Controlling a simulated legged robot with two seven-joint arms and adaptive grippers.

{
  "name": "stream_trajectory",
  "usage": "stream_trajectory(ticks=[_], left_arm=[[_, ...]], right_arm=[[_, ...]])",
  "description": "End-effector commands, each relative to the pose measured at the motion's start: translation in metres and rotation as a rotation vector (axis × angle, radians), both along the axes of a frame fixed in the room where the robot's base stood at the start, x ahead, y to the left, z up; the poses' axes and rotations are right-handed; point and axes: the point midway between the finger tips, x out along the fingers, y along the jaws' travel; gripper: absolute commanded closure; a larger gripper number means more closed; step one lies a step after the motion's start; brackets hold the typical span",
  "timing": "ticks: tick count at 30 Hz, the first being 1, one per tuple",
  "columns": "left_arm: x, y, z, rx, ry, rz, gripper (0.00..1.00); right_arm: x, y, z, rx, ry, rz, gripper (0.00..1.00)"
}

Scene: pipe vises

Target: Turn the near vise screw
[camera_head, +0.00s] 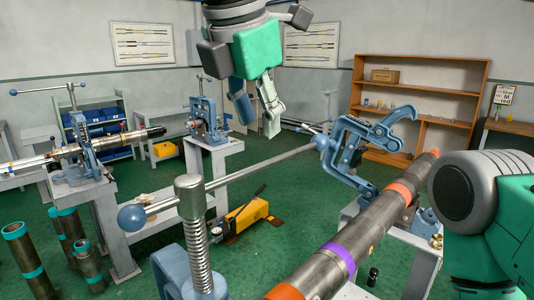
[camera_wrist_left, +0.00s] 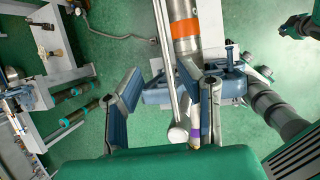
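The near vise has an upright threaded screw (camera_head: 197,240) with a grey head, over a blue body (camera_head: 178,277). A long grey handle bar (camera_head: 245,172) runs through the head. A blue ball (camera_head: 131,217) caps its near left end; the far end shows near a blue hooked clamp part (camera_head: 365,150). My left gripper (camera_head: 257,118) hangs above and beyond the bar, empty and pointing down. In the left wrist view its fingers (camera_wrist_left: 165,107) are spread. A pale bar with a round end (camera_wrist_left: 178,135) shows between them, apparently below and untouched. My right arm (camera_head: 485,210) is at lower right; its gripper does not show.
A steel pipe (camera_head: 370,222) with orange and purple bands runs diagonally at the right. Other vises stand at the back (camera_head: 206,120) and left (camera_head: 80,155). A yellow pump (camera_head: 247,215) is on the green floor. Several short pipes stand at lower left.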

Motion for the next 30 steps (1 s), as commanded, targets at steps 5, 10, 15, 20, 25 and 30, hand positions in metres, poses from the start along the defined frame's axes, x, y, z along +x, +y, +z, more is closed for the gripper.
stream_trajectory(ticks=[5,10,15,20,25,30], left_arm=[[0.012,-0.008,-0.034,0.007,-0.001,-0.001,0.68],[0.022,-0.013,-0.055,0.004,-0.001,-0.001,0.68],[0.027,-0.014,-0.065,0.003,-0.001,-0.001,0.68],[0.027,-0.011,-0.066,0.0,-0.002,-0.001,0.68],[0.027,-0.011,-0.066,-0.001,-0.003,-0.001,0.82],[0.027,-0.013,-0.066,0.002,-0.002,-0.001,1.0]], right_arm=[[0.0,0.0,0.0,0.0,-0.001,0.0,1.0],[0.0,0.0,0.001,0.0,-0.001,0.0,1.0],[0.0,0.0,0.001,0.0,-0.001,0.0,1.0],[0.0,0.0,0.001,0.0,-0.001,0.0,1.0],[0.0,0.0,0.001,0.0,-0.001,0.0,1.0],[0.0,0.0,0.001,0.0,-0.001,0.0,1.0]])
